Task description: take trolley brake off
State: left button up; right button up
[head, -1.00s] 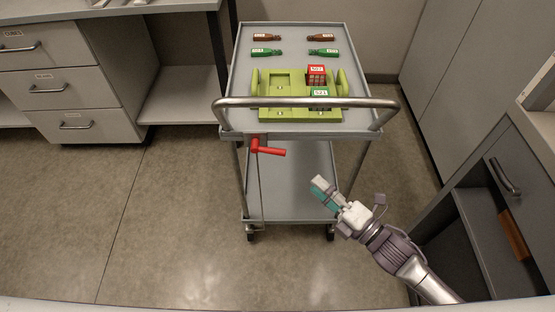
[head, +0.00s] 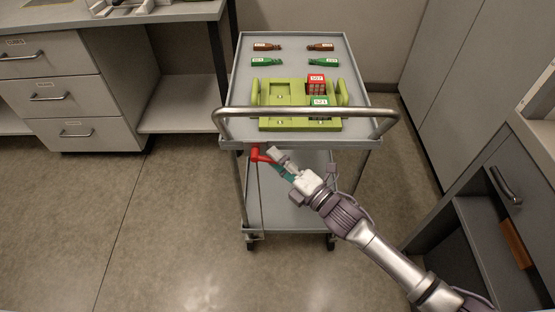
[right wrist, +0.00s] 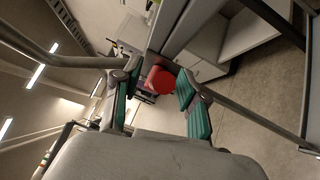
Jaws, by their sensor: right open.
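The grey trolley (head: 288,68) stands in the middle of the head view, with its push bar (head: 305,112) towards me. The red brake lever (head: 257,154) is below the top tray's front edge, left of centre. My right gripper (head: 278,162) is at the lever's right end, open. In the right wrist view, the lever's red end (right wrist: 160,80) shows between the two teal-padded fingers (right wrist: 157,88), with visible room beside it. Part of the lever is hidden behind the fingers in the head view. My left gripper is not in view.
The top tray carries a green rack (head: 277,123) with a red box (head: 316,83) and a green box (head: 319,102), plus several small bottles lying behind it. Drawers (head: 65,98) stand at the left and cabinets at the right. The floor left of the trolley is clear.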

grip_shut()
jog(key=shift+f, duration=0.1)
dwell(0.5)
